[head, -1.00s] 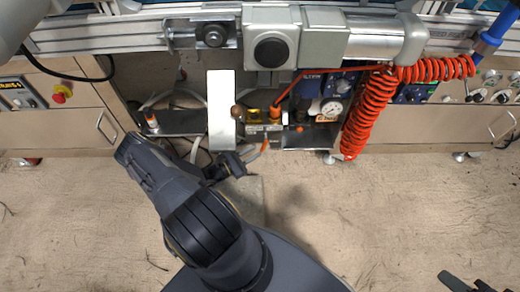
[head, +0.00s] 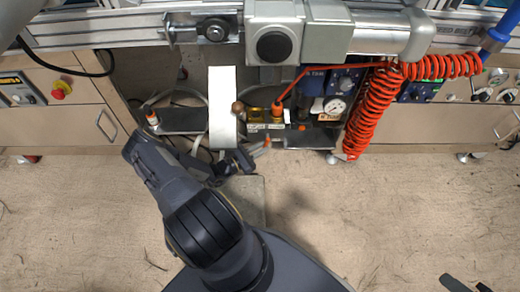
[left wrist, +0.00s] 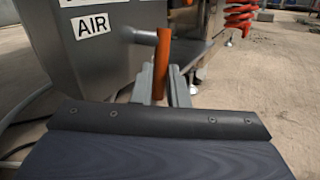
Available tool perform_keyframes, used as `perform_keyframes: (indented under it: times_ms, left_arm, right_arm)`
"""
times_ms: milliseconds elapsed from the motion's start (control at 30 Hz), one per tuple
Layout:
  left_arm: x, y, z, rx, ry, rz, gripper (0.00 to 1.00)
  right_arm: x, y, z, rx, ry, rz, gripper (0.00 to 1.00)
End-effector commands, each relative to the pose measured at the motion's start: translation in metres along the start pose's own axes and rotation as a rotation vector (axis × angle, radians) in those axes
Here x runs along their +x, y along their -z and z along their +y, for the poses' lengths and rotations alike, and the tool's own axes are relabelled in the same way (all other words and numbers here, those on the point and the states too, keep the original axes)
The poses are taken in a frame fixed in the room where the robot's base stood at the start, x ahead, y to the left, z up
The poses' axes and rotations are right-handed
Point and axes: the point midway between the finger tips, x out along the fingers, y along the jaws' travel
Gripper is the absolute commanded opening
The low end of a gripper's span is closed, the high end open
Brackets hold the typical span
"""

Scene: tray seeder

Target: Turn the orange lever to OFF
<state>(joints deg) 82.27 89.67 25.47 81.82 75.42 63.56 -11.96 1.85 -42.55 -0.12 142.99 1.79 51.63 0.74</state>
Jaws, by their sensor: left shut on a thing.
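The orange lever (left wrist: 162,62) stands close to upright in the left wrist view, at the end of a grey stub on a grey box marked AIR (left wrist: 90,25). My left gripper (left wrist: 161,88) is shut on the lever, with one finger on each side of it. In the head view the lever (head: 261,149) shows as a small orange piece below the brass fittings, at the tips of my left gripper (head: 247,157). The OFF marking cannot be made out. My right gripper (head: 467,284) shows only as two dark, separated fingertips at the bottom right edge.
A white upright panel (head: 222,105) stands just left of the fittings. A coiled red hose (head: 369,115) hangs to the right, beside a pressure gauge (head: 335,107). A metal frame with grey housings (head: 325,35) runs overhead. The floor in front is open.

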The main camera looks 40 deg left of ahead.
Motion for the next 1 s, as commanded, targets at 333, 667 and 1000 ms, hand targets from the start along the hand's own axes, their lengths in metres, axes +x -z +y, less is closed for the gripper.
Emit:
perform_keyframes:
  times_ms: [333, 667, 1000]
  left_arm:
    - [0.006, 0.008, -0.005, -0.119, -0.026, -0.183, 0.00]
    - [0.006, 0.006, -0.005, -0.123, -0.026, -0.185, 0.20]
    - [0.003, 0.006, -0.005, -0.121, -0.027, -0.184, 0.22]
  right_arm:
    - [0.035, -0.018, 0.016, 0.000, 0.000, -0.001, 0.36]
    - [0.033, -0.017, 0.015, 0.000, 0.000, 0.000, 0.36]
    - [0.032, -0.017, 0.015, 0.000, 0.000, -0.001, 0.36]
